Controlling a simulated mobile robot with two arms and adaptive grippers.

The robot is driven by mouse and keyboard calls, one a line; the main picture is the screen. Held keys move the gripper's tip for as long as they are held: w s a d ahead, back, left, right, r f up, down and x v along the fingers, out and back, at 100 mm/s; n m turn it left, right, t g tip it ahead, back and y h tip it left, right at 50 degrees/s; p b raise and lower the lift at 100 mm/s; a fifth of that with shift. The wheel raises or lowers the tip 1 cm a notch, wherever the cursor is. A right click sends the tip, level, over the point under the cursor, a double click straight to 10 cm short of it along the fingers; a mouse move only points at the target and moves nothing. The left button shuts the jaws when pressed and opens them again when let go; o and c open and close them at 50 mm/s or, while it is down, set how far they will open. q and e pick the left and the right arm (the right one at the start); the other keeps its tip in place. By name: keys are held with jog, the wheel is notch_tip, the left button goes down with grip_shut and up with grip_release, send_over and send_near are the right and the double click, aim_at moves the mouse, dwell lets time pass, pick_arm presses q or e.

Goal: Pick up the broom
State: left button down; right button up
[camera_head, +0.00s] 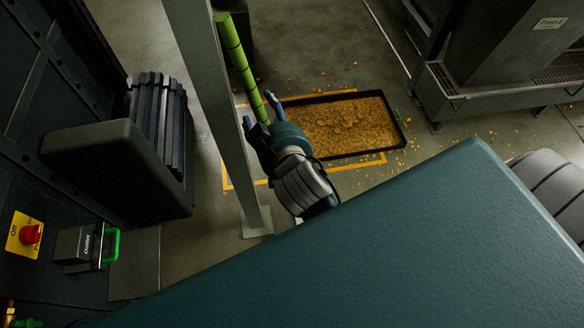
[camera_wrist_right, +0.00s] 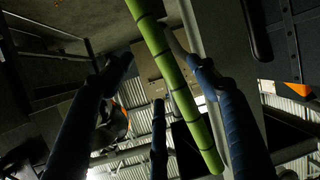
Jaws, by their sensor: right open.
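The broom shows as a green, segmented, bamboo-like handle (camera_head: 238,55) with dark bands. It stands steeply beside a grey metal post in the head view, and its sweeping end cannot be made out. My right gripper (camera_head: 258,110) is at the handle's lower visible part, its fingers spread on either side. In the right wrist view the handle (camera_wrist_right: 172,75) runs diagonally between the blue fingers of the open gripper (camera_wrist_right: 160,68), close to the right-hand finger. I cannot tell whether it touches. My left gripper is not in view.
The grey post (camera_head: 212,100) stands just left of the gripper. A black tray (camera_head: 399,119) of orange-brown material lies on the floor inside yellow marking, with crumbs around it. A dark bin-like box (camera_head: 110,170) and an emergency stop button (camera_head: 30,234) are at left. Machinery (camera_head: 500,60) stands at upper right.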

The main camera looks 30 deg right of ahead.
aim_at(260, 102)
jog(key=x, duration=0.3)
jog(key=shift+p+x, duration=0.45)
jog(key=shift+x, duration=0.6)
jog(key=x, duration=0.3)
jog(key=shift+w+d+f+p, duration=0.1)
jog(key=shift+w+p, duration=0.1)
jog(key=shift+p, duration=0.1)
jog(key=shift+w+f, duration=0.1)
jog(key=shift+w, duration=0.05)
jog(key=c, duration=1.2)
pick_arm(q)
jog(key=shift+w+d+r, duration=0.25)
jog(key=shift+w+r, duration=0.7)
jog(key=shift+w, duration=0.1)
pick_arm(e)
jog(key=shift+c, duration=0.4)
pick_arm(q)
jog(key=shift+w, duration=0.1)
